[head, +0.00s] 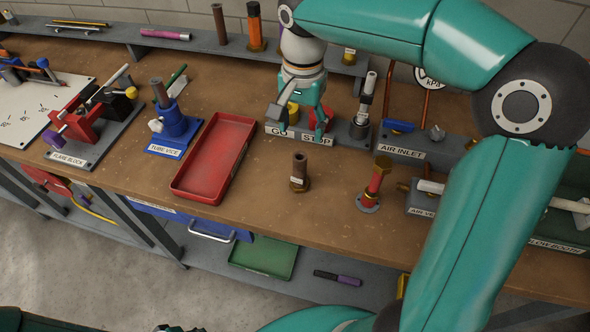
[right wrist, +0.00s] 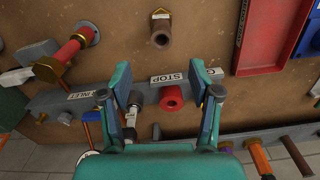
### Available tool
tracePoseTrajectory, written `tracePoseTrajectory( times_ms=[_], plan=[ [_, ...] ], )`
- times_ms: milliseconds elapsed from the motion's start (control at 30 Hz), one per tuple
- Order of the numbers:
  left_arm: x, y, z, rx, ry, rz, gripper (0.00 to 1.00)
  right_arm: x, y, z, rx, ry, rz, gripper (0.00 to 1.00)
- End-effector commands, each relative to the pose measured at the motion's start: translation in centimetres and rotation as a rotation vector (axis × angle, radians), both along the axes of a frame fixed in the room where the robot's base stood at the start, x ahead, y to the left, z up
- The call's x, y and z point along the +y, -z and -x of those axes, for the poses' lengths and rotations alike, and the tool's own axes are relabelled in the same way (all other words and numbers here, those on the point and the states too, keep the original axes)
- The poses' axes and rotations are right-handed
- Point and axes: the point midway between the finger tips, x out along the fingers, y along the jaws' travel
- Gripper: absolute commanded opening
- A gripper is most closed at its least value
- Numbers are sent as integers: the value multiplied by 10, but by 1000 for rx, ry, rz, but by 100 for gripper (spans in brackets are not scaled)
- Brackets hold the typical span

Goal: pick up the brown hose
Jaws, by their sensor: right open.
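A short brown hose (head: 299,165) stands upright in a brass fitting on the open bench, right of the red tray. It also shows in the right wrist view (right wrist: 161,38), near the top edge. Two other brown tubes are in view: one in the blue tube vice (head: 158,92) and one upright on the back shelf (head: 219,22).
The red tray (head: 178,186) lies left of the hose. A red tube on a flanged stand (head: 373,185) is right of it. The AIR INLET block (head: 432,147) stands behind right. Bare bench lies around the hose and in front of it.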

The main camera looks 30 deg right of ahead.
Motion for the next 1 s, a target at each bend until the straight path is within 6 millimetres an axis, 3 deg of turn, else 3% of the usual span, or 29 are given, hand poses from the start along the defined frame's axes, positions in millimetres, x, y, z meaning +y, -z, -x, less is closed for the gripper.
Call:
tracePoseTrajectory(
  times_ms=[100,300,633,1000],
  plan=[
    [0,1,0,0,0,0,27,3,29,-1,6,-10,0,62],
    [0,1,0,0,0,0,27,5,67,-4,4,-15,0,62],
    [0,-2,0,-1,0,0,27,5,90,-4,4,-17,0,62],
    [0,-11,0,-1,0,0,27,2,134,-4,1,-17,0,62]
  ],
)
